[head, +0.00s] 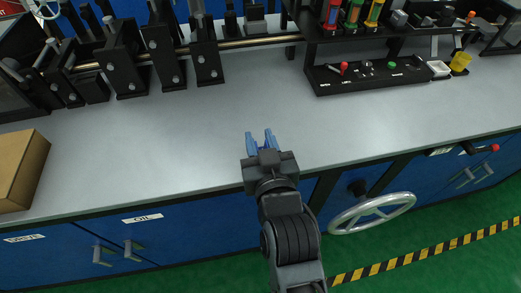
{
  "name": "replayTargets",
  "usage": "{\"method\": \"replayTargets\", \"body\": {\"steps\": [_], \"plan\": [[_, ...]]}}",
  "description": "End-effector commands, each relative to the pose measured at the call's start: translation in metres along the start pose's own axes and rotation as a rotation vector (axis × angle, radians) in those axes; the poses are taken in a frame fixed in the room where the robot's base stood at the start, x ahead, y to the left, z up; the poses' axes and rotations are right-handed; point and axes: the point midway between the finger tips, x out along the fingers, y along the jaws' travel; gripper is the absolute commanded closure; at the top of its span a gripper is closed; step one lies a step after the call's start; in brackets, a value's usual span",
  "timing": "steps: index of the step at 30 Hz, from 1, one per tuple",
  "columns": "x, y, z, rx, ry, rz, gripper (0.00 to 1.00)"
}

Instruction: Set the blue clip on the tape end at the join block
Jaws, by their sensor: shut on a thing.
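My gripper (262,151) is over the front part of the grey bench top, pointing away from me. It is shut on a blue thing, which I take for the blue clip (269,138). Two blue prongs stick out past the jaws, and the rest of it is hidden by my gripper. I cannot pick out the tape end or the join block with certainty. Several black blocks and brackets (126,60) stand along a metal rod at the back left, well apart from my gripper.
The bench top (190,125) is clear around my gripper. A cardboard box (20,170) sits at the left edge. A black control panel (367,73) with a red-topped lever stands at the back right. A handwheel (372,212) juts from the blue bench front.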

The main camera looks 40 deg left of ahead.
Motion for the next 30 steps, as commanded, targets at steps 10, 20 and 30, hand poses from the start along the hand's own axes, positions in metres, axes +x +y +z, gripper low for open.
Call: {"method": "replayTargets", "body": {"steps": [10, 20, 30], "plan": [[0.005, 0.0, 0.037, 0.0, 0.0, 0.002, 0.98], [0.005, 0.0, 0.041, 0.0, 0.0, 0.002, 0.98], [0.005, 0.0, 0.039, 0.0, -0.001, 0.002, 0.43]]}}
